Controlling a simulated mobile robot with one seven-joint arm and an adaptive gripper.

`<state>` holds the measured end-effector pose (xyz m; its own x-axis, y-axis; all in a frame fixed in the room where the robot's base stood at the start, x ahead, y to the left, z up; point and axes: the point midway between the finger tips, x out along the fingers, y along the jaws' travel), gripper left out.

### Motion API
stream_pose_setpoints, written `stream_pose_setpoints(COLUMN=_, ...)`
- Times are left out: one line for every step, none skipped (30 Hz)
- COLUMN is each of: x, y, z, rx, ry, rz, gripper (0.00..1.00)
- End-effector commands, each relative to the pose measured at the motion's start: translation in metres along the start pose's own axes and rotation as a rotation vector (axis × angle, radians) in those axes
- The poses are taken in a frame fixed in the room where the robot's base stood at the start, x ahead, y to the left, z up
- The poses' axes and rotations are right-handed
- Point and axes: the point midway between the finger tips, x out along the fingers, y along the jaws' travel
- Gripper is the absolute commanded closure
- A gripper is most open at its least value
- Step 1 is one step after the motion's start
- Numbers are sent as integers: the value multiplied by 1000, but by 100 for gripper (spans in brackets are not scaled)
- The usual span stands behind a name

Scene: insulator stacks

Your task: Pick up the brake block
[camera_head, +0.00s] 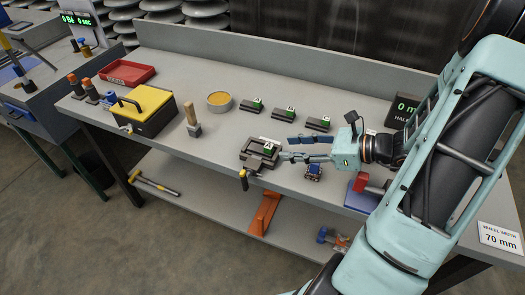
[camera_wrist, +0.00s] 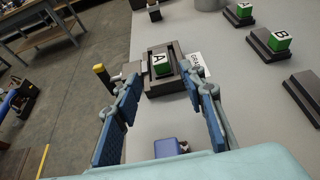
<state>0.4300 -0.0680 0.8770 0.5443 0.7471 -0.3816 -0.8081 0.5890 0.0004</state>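No thing is marked as the brake block. The likely candidates are dark flat blocks with green lettered cubes. One green cube marked A (camera_wrist: 161,63) sits inside a dark rectangular frame (camera_wrist: 151,90) with a side handle; in the head view the frame (camera_head: 247,160) is near the bench's front edge. Three more dark blocks (camera_head: 250,108), (camera_head: 281,117), (camera_head: 315,126) lie in a row behind it. My gripper (camera_head: 287,147) is open, with its fingers pointing at the frame. In the wrist view nothing is between the fingertips (camera_wrist: 161,88), and the frame lies just beyond them.
A small blue item (camera_head: 313,172) lies on the bench beside my gripper. A red-and-blue device (camera_head: 362,190) stands near my arm. A wooden-handled tool (camera_head: 192,120), a round yellow-filled dish (camera_head: 219,102), a yellow-topped box (camera_head: 147,105) and a red tray (camera_head: 126,74) are to the left.

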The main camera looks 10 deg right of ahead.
Motion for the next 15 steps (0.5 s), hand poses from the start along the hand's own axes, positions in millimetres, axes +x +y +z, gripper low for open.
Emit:
stream_pose_setpoints(x=4, y=0, z=0, rx=0, ry=0, rz=2, gripper=62)
stream_pose_setpoints(x=8, y=0, z=0, rx=0, ry=0, rz=3, gripper=62)
stream_pose_setpoints(x=13, y=0, z=0, rx=0, ry=-1, rz=4, gripper=62)
stream_pose_setpoints(x=18, y=0, z=1, rx=0, ry=-1, rz=5, gripper=62)
stream_pose_setpoints(x=22, y=0, z=0, rx=0, ry=-1, rz=5, gripper=62)
stream_pose_setpoints(x=29, y=0, z=1, rx=1, ry=-1, rz=4, gripper=62)
stream_pose_setpoints(x=34, y=0, z=1, rx=1, ry=-1, rz=5, gripper=62)
stream_pose_setpoints(x=38, y=0, z=1, rx=1, ry=-1, rz=5, gripper=62)
stream_pose_setpoints(x=43, y=-1, z=1, rx=1, ry=0, rz=4, gripper=62)
stream_pose_setpoints(x=46, y=-1, z=1, rx=0, ry=0, rz=4, gripper=62)
stream_pose_setpoints(x=49, y=-1, z=1, rx=-1, ry=0, rz=4, gripper=62)
stream_pose_setpoints(x=51, y=-1, z=1, rx=-1, ry=0, rz=3, gripper=62)
stream_pose_setpoints(x=52, y=-1, z=1, rx=-1, ry=1, rz=2, gripper=62)
stream_pose_setpoints(x=53, y=-1, z=1, rx=0, ry=1, rz=1, gripper=62)
stream_pose_setpoints(x=53, y=-1, z=1, rx=0, ry=1, rz=1, gripper=62)
